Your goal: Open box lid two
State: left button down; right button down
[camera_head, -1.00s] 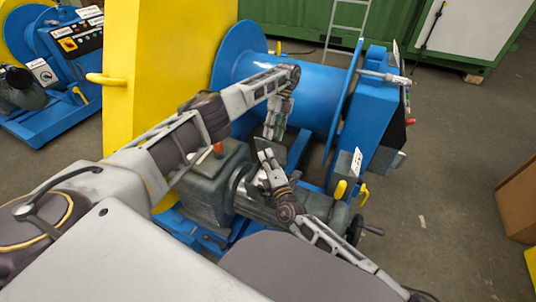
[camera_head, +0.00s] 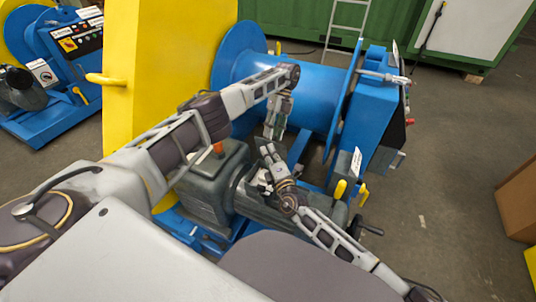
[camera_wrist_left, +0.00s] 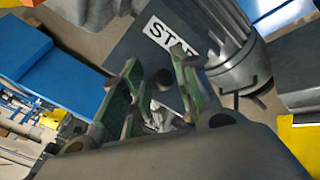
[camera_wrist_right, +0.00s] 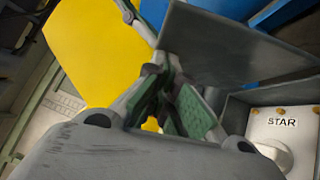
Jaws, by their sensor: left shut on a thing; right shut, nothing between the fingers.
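A flat dark grey lid plate (camera_wrist_right: 235,50) stands tilted in the right wrist view. My right gripper (camera_wrist_right: 165,75) is shut and empty by the plate's left edge; contact is unclear. In the head view it (camera_head: 266,152) is just below my left gripper (camera_head: 270,136). In the left wrist view my left gripper (camera_wrist_left: 160,75) is closed on a small dark round part (camera_wrist_left: 163,79), in front of a dark grey surface with a white lettered label (camera_wrist_left: 168,34).
A blue drum (camera_head: 310,95) stands behind the grippers, with a yellow guard (camera_head: 165,70) at left.

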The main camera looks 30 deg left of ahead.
pick_arm(q)
jog(key=shift+s+d+f, duration=0.2)
jog(key=shift+d+f, duration=0.4)
jog(key=shift+f, duration=0.3)
jog(key=c, duration=1.4)
grip_release()
jog(key=shift+c, duration=0.2)
jog(key=shift+o, duration=0.9)
jog(key=shift+w, duration=0.1)
jog(key=shift+a+f, duration=0.15)
jog(key=shift+f, duration=0.05)
jog(key=shift+w, duration=0.1)
jog(key=shift+w+r, duration=0.1)
jog(key=shift+r, duration=0.2)
